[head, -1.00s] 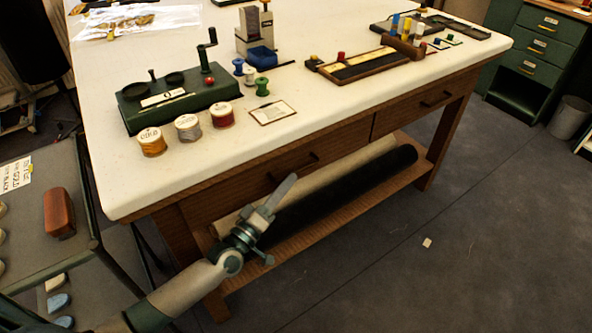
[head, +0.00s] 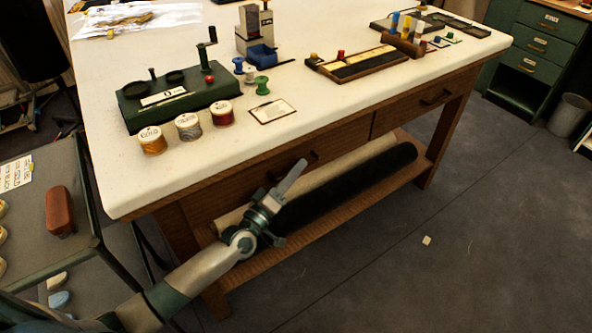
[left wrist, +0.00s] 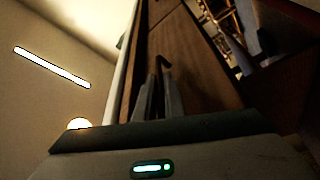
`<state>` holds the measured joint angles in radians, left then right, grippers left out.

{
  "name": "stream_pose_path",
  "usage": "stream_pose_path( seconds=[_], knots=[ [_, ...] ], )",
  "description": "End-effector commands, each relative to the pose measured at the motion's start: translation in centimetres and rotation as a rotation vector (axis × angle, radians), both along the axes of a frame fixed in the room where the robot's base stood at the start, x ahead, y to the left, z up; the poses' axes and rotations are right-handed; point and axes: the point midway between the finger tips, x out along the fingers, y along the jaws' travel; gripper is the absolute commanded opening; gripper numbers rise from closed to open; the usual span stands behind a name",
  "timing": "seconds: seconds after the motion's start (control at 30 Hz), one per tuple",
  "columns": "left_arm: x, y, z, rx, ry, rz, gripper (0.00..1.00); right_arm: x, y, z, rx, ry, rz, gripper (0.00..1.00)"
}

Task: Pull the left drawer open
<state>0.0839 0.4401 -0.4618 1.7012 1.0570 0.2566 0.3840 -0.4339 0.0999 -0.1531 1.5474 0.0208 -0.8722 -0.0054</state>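The left drawer (head: 232,201) is in the wooden front of the white-topped table and looks flush with it. Its dark bar handle (head: 312,156) shows just past my left gripper (head: 301,166), which partly covers it in the head view. In the left wrist view the handle (left wrist: 163,64) shows at the fingertips of my left gripper (left wrist: 159,88). The two fingers stand apart with a narrow gap, and the handle lines up with that gap. I cannot tell whether they touch it. My right gripper is not in view.
A right drawer (head: 424,101) sits beside the left one. Dark and pale rolls (head: 350,184) lie on the shelf below. The tabletop (head: 330,105) holds thread spools and a green device (head: 178,98). A grey cart (head: 25,225) stands at left. The floor at right is mostly clear.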

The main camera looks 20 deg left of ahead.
Motion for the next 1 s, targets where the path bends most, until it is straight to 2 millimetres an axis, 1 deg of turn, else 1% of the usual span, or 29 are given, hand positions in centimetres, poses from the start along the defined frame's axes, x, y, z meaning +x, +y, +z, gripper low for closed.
stream_pose_path(
  seconds=[0.27,0.37,0.47,0.67,0.77,1.0],
  knots=[
    [-0.4,-0.6,0.1,-0.001,0.0,0.0,0.0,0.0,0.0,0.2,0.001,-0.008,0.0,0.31],
    [-0.9,-1.2,0.1,-0.001,0.001,0.0,0.0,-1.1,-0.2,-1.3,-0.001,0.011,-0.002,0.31],
    [-1.7,-2.1,0.2,-0.003,0.002,0.0,0.0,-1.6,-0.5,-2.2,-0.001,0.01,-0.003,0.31],
    [-3.7,-4.7,0.3,-0.004,0.002,0.0,0.0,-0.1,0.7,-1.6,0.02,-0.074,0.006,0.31],
    [-5.1,-6.4,0.3,-0.003,0.003,0.0,0.0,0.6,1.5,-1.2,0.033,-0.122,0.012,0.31],
    [-9.1,-11.6,0.2,-0.004,0.005,0.0,0.0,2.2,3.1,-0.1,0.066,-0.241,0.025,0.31]
  ],
)
